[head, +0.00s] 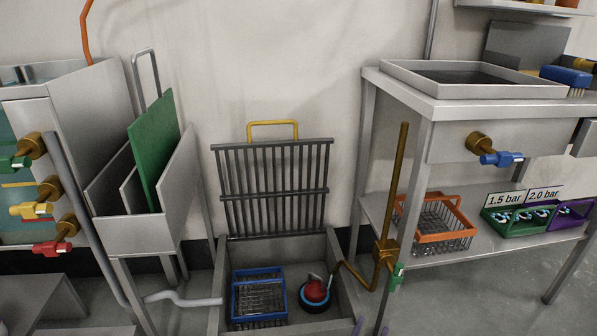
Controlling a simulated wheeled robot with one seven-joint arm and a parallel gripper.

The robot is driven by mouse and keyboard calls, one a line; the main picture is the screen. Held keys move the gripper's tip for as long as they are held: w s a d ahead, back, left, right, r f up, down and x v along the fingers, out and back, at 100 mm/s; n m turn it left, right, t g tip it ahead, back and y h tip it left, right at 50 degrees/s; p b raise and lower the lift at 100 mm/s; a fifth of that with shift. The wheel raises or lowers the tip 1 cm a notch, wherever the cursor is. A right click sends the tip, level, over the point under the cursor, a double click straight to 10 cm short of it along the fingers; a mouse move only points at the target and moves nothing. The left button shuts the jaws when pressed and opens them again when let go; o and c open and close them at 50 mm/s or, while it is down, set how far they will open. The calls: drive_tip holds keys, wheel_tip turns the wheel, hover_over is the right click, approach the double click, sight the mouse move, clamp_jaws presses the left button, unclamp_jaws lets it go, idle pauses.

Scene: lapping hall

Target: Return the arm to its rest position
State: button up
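My arm and gripper do not show in the head view. Whether the gripper is open, shut or holding anything cannot be seen.
An open floor sink (218,305) holds a blue wire basket (259,296) and a red-and-black round object (314,291); its barred grate (275,190) stands upright behind. At right, a steel table (440,105) bears a tray (400,70); crates sit below. Valves (55,208) project at left.

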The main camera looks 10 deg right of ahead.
drive_tip(key=w+d+f+m+g+h, duration=0.1)
drive_tip(key=w+d+f+m+g, duration=0.25)
drive_tip(key=d+m+g, duration=0.6)
drive_tip(key=w+a+f+n+g+y, duration=0.3)
drive_tip(key=w+f+n+g+y, duration=0.15)
drive_tip(key=f+g+y, duration=0.4)
drive_tip(key=s+a+r+n+y, duration=0.1)
drive_tip(key=a+r+n+y, duration=0.85)
drive_tip(key=a+y, duration=0.25)
drive_tip(key=s+d+r+n+g, duration=0.1)
drive_tip(key=s+r+n+g, duration=0.1)
drive_tip(key=s+r+n, duration=0.55)
wheel_tip(320, 180, up, 66)
drive_tip(key=s+m+p, duration=0.1)
drive_tip(key=p, duration=6.4)
drive_tip(key=shift+s+f+y+p, duration=0.2)
drive_tip(key=shift+y+p, duration=0.1)
drive_tip(key=shift+y, duration=0.15)
